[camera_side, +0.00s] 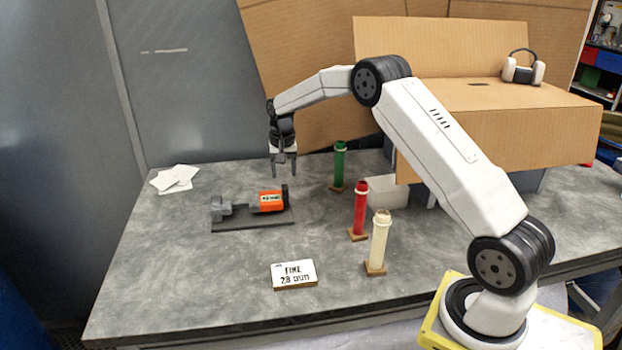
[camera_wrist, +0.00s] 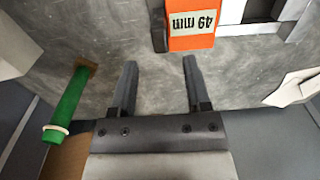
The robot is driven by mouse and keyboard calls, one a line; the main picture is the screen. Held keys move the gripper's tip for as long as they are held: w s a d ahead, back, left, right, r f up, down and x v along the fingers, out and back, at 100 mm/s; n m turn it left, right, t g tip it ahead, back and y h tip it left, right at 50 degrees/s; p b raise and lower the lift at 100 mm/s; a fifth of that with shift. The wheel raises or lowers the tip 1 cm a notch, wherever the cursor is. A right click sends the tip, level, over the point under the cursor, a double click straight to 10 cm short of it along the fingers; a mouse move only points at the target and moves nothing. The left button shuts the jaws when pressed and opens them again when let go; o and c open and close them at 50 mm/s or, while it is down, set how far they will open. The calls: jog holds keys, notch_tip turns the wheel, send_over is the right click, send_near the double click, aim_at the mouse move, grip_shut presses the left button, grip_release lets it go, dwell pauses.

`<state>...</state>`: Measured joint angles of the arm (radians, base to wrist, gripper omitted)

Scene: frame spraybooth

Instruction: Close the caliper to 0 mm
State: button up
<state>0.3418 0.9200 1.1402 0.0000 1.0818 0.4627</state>
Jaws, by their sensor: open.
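The caliper lies on a dark base (camera_side: 250,225) on the table. Its orange block (camera_side: 267,207) carries a small display and has a dark upright piece at its right end. Grey jaw parts (camera_side: 221,209) stand at the left. In the wrist view the orange block (camera_wrist: 190,42) is cut by the top edge, and its label reads 49 mm, upside down. My gripper (camera_side: 284,175) is open and empty, above and behind the caliper's right end. In the wrist view my gripper (camera_wrist: 160,62) has bare table between its fingers, with the orange block beyond the fingertips.
Green (camera_side: 340,165), red (camera_side: 360,208) and cream (camera_side: 379,242) tubes stand right of the caliper. A sign (camera_side: 294,273) reading 28 mm stands in front. White papers (camera_side: 174,178) lie back left. A cardboard box (camera_side: 490,120) is at the right. The left front table is clear.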

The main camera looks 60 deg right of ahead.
aim_at(285, 186)
jog(key=shift+f, duration=2.95)
grip_shut()
